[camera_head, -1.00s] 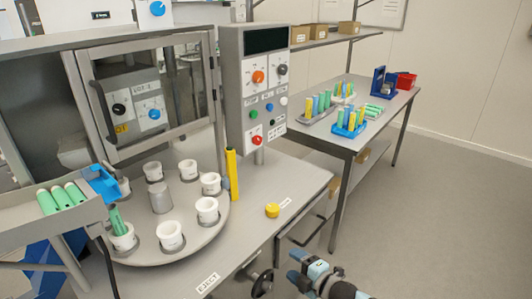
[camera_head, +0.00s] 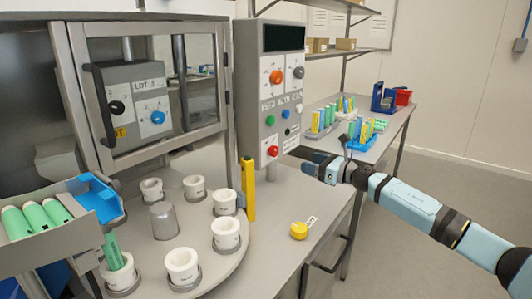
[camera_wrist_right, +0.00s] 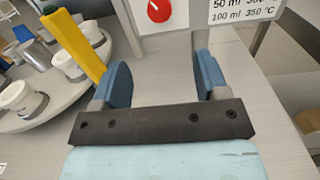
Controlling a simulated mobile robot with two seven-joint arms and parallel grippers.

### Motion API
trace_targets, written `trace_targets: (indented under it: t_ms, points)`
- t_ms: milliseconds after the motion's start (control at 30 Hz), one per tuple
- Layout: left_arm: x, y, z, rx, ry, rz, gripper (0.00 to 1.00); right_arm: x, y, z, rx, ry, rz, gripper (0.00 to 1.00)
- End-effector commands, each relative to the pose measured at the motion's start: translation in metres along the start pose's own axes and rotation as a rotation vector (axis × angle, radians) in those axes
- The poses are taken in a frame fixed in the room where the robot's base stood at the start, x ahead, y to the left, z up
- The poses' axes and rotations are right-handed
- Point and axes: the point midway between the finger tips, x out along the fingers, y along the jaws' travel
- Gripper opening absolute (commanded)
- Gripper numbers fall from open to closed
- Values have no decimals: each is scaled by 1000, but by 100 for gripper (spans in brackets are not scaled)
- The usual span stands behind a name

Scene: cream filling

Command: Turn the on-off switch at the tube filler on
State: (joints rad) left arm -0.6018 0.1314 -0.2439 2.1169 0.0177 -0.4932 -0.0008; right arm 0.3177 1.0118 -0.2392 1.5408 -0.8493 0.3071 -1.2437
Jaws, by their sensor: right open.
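The tube filler's grey control panel (camera_head: 275,85) stands right of the glass-doored cabinet. It carries an orange knob (camera_head: 276,77), a dark grey knob (camera_head: 298,72), small green, blue and white buttons, and a red knob (camera_head: 273,150) at the bottom. Labels are too small to read, so I cannot tell which is the on-off switch. My right gripper (camera_head: 304,160) is just right of the panel's lower end. In the right wrist view, the open, empty gripper (camera_wrist_right: 163,80) has its fingers below the red knob (camera_wrist_right: 159,10), apart from it. My left gripper is not visible.
A yellow upright bar (camera_head: 248,190) stands left of the panel. The turntable (camera_head: 205,255) holds several white cups. A yellow round piece (camera_head: 299,230) lies on the bench. A rear table holds tube racks (camera_head: 358,142).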

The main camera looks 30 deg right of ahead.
Motion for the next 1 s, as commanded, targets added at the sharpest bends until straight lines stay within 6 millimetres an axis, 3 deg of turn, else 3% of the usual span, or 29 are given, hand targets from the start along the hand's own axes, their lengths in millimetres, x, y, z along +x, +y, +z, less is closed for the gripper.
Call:
trace_targets:
  t_ms: [267, 800, 1000]
  points:
    - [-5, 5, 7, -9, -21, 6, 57, 25, 0, 2, 1, -3, 0, 68]
    - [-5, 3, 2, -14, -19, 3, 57, 122, 0, 0, 3, -2, 0, 68]
    - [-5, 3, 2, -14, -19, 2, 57, 136, 0, 0, 2, 0, -1, 68]
